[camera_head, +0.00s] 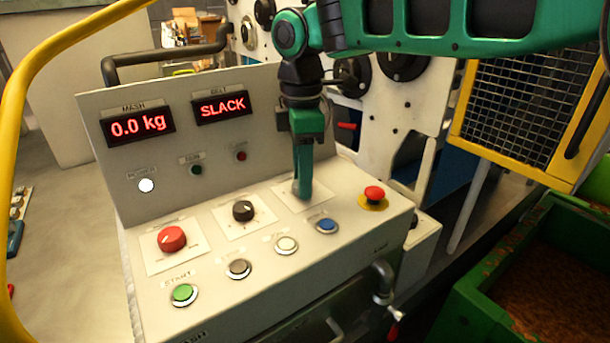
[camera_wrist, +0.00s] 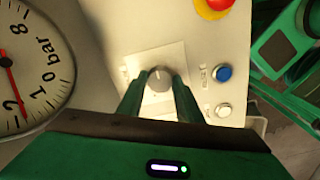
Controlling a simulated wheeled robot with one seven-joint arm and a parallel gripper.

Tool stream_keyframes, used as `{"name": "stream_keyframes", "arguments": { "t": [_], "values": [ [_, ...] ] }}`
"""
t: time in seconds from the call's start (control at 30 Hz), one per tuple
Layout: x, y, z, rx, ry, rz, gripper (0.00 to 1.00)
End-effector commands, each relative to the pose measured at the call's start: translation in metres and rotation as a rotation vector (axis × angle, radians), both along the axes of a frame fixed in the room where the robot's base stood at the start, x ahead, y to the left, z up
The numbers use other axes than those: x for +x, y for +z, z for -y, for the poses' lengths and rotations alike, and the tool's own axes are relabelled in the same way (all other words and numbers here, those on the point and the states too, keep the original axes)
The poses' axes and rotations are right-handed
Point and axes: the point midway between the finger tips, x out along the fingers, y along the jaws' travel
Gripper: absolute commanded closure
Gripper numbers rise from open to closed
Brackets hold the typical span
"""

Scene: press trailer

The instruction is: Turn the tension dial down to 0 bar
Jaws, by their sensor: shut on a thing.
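The tension dial is a grey knob (camera_wrist: 160,77) on a pale square plate. In the wrist view it sits between the two green fingers of my gripper (camera_wrist: 160,84), which is shut on it. In the head view my gripper (camera_head: 302,188) reaches down to the panel's third dial plate (camera_head: 318,199) and mostly hides the knob. A round white gauge (camera_wrist: 30,65) marked in bar shows at the left of the wrist view. Its red needle points towards the lower rim, close to the 2. The belt display (camera_head: 222,108) reads SLACK.
The sloping console (camera_head: 215,285) also carries a red knob (camera_head: 172,239), a black knob (camera_head: 243,210) and several push buttons. A red emergency button (camera_head: 374,193) stands right of my gripper. A yellow rail (camera_head: 40,60) curves along the left. A green bin (camera_head: 480,290) stands at the right.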

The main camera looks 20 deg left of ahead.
Motion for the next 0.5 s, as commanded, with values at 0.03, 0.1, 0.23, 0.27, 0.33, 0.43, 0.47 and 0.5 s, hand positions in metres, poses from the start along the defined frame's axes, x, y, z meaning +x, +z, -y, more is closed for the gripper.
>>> {"name": "stream_keyframes", "arguments": {
  "t": [0.03, 0.1, 0.23, 0.27, 0.33, 0.43, 0.47, 0.5],
  "values": [
    [0.0011, 0.0007, -0.0004, 0.004, -0.018, 0.003, 0.9],
    [0.0012, 0.0009, -0.0004, 0.003, -0.057, 0.003, 0.9],
    [0.0014, 0.0011, -0.0005, 0.004, -0.095, 0.004, 0.9],
    [0.0014, 0.0011, -0.0005, 0.005, -0.094, 0.003, 0.9],
    [0.0016, 0.0012, -0.0007, 0.005, -0.094, 0.003, 0.9],
    [0.0017, 0.0013, -0.0007, 0.005, -0.093, 0.004, 0.61],
    [0.0016, 0.0012, -0.0007, 0.005, -0.093, 0.004, 0.53],
    [0.0015, 0.0011, -0.0006, 0.005, -0.093, 0.003, 0.49]
  ]
}}
